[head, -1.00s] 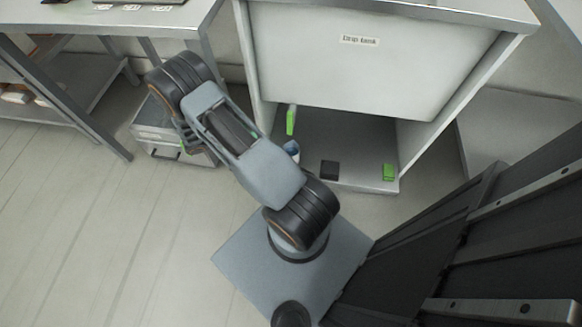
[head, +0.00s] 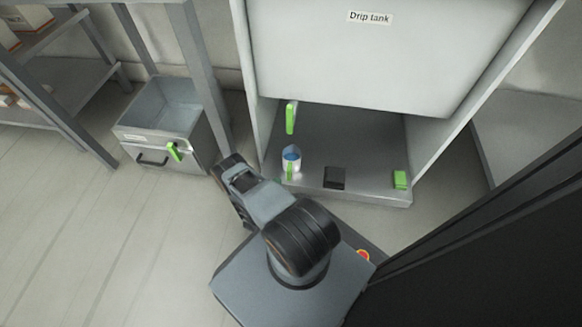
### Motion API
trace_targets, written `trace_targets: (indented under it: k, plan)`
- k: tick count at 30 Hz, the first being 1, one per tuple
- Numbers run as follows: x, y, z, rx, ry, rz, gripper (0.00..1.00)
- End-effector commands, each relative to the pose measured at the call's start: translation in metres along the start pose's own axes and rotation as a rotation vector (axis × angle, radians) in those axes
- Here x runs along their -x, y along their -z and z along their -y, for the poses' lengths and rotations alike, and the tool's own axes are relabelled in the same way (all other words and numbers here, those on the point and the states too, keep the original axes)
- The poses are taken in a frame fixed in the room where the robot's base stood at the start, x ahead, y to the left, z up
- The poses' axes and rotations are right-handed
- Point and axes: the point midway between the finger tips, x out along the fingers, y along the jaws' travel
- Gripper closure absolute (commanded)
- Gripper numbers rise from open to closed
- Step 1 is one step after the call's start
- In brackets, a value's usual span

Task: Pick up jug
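The jug (head: 296,162) is a small, pale vessel with blue inside its top and a green strip on its front. It stands upright on the grey shelf (head: 365,150) under the drip tank, near the shelf's front left. My arm is folded low in front of the shelf, its outer part just left of and below the jug. I cannot make out my gripper's fingers in the head view. The jug looks free, with nothing seen holding it.
A green lever (head: 291,117) hangs below the drip tank (head: 390,60), behind the jug. A black square (head: 334,178) and a green block (head: 400,179) are to the jug's right. An open grey bin (head: 150,135) stands left, near table legs. Floor at left is clear.

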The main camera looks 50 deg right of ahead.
Motion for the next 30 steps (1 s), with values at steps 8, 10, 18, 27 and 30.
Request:
trace_targets:
  k: [8, 10, 18, 27, 30]
  plan:
    - [-0.040, 0.000, -0.001, -0.002, 0.000, -0.004, 0.00]
    - [-0.045, 0.000, 0.000, -0.002, 0.000, -0.001, 0.00]
    - [-0.067, -0.001, -0.004, -0.003, 0.001, -0.005, 0.00]
    - [-0.098, -0.003, -0.003, -0.003, 0.000, -0.002, 0.00]
    - [-0.100, -0.003, -0.002, -0.003, 0.000, -0.001, 0.00]
